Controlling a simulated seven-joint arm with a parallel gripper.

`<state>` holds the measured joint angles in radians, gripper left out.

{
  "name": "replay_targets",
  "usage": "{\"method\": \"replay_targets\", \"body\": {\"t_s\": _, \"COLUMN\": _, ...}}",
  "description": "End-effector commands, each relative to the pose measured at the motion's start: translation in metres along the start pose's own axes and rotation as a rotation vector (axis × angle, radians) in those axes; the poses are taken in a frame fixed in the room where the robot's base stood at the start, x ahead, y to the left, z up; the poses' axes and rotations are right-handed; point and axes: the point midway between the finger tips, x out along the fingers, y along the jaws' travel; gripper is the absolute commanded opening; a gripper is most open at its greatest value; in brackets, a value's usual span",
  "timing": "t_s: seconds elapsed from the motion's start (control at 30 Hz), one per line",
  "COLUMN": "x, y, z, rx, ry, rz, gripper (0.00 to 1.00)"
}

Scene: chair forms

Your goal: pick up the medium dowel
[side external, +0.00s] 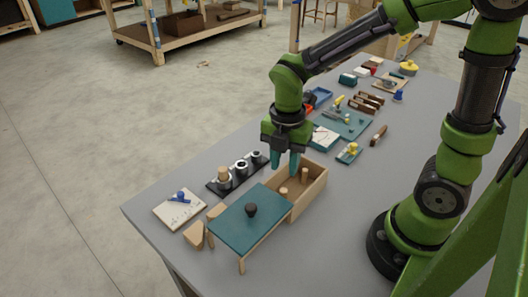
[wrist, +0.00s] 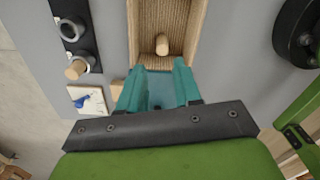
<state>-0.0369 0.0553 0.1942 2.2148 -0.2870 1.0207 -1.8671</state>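I cannot tell surely which is the medium one. My gripper (side external: 287,169) has teal fingers pointing down over the box. In the wrist view its fingers (wrist: 158,70) are apart with nothing held between them.
A black rack (side external: 240,170) with ringed holes stands left of the box, a wider dowel (side external: 223,173) in its near hole. Wooden blocks and a tile (side external: 175,213) lie nearby.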

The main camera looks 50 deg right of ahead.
Motion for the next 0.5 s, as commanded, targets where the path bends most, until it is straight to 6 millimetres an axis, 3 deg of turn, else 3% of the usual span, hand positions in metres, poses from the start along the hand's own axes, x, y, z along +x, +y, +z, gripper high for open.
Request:
{"method": "replay_targets", "body": {"t_s": 0.2, "x": 0.042, "y": -0.001, "z": -0.001, "rx": 0.0, "ry": 0.001, "rz": -0.004, "gripper": 0.33}}
{"method": "replay_targets", "body": {"t_s": 0.5, "x": 0.067, "y": -0.002, "z": -0.002, "rx": -0.001, "ry": 0.0, "rz": -0.003, "gripper": 0.33}}
